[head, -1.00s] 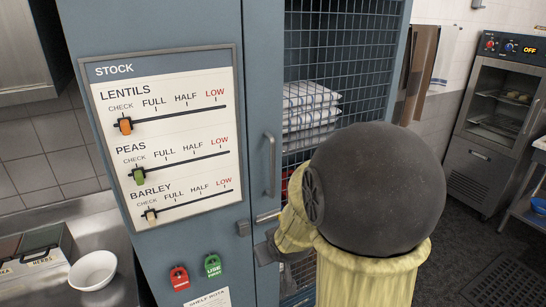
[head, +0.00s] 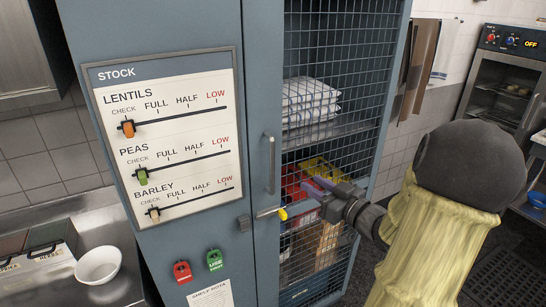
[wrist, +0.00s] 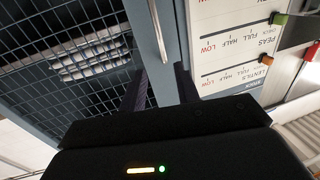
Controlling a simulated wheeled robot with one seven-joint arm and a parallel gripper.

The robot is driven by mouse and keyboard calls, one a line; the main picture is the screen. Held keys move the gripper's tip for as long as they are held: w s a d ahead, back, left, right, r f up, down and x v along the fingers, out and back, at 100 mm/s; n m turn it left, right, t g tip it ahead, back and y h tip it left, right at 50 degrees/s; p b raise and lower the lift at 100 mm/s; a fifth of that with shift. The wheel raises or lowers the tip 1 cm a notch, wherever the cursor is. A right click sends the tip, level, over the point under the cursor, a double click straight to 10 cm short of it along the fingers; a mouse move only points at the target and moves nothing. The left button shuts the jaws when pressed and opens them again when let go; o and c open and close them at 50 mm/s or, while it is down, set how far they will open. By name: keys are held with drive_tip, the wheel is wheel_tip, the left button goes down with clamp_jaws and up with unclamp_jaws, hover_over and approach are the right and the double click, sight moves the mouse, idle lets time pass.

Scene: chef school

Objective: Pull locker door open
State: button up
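The blue locker door (head: 345,75) has a wire mesh panel and appears closed. Its upright grey bar handle (head: 271,165) is on the door's left edge, and it also shows in the wrist view (wrist: 159,30). Below the handle is a horizontal latch lever (head: 266,212) with a yellow tip. My gripper (head: 303,198) is in front of the mesh, right of the lever and lower than the handle. In the wrist view its two dark fingers (wrist: 162,82) stand apart with nothing seen between them. Whether a finger touches the lever cannot be told.
A white bowl (head: 98,266) is on the left counter. An oven (head: 505,80) stands at the back right, with open floor before it.

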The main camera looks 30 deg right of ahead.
sight(274, 159)
drive_tip(key=shift+w, duration=0.1)
drive_tip(key=p+x, duration=0.5)
drive_tip(key=x, duration=1.1)
drive_tip(key=shift+w+a, duration=0.15)
drive_tip(key=shift+a, duration=0.05)
drive_tip(key=shift+w, duration=0.5)
drive_tip(key=shift+c, duration=0.4)
drive_tip(key=shift+a, duration=0.1)
clamp_jaws()
